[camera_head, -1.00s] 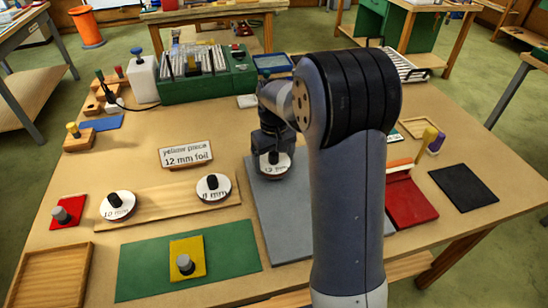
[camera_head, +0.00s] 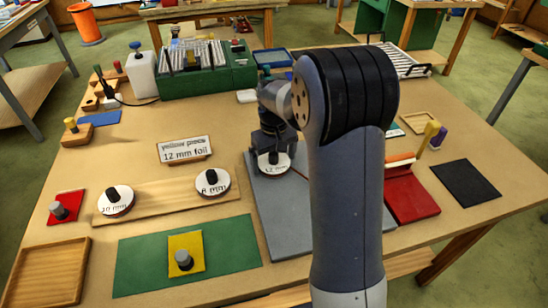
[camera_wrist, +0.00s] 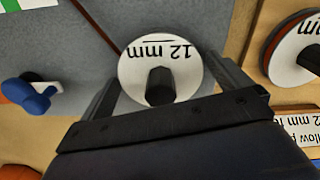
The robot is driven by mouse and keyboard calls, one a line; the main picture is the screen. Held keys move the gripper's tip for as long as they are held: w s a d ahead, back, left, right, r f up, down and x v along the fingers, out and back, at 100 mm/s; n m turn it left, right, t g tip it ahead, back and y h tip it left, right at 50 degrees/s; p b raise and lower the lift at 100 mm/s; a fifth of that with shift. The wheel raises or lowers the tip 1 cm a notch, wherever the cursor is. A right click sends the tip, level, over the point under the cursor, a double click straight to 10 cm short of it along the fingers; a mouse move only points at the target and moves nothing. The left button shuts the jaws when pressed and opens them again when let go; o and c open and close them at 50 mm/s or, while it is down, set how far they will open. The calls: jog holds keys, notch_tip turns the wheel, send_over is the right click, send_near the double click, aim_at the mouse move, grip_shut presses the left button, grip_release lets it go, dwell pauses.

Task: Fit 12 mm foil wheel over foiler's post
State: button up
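The 12 mm foil wheel (camera_head: 272,164) is a white-faced disc with a dark central knob, at the upper left part of the grey board (camera_head: 275,220). It also shows in the wrist view (camera_wrist: 160,52), its label upside down. The wheel looks level. The foiler's post cannot be made out, and the wheel hides what is under it. I cannot tell whether the wheel touches the board.
Two other foil wheels, a 10 mm one (camera_head: 116,207) and another (camera_head: 213,188), sit on a wooden rack (camera_head: 160,200). A sign (camera_head: 185,150) reads yellow piece, 12 mm foil. A yellow plate (camera_head: 186,242) lies on a green mat (camera_head: 135,268). A red block (camera_head: 412,203) stands at right.

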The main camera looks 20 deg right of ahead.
aim_at(274, 153)
notch_tip(274, 153, up, 11)
jog(key=shift+f, duration=0.1)
dwell(0.6)
jog(key=shift+f, duration=0.1)
notch_tip(274, 153, down, 11)
jog(key=shift+r, duration=0.1)
jog(key=shift+r+p, duration=0.3)
jog(key=shift+r, duration=0.2)
jog(key=shift+f, duration=0.1)
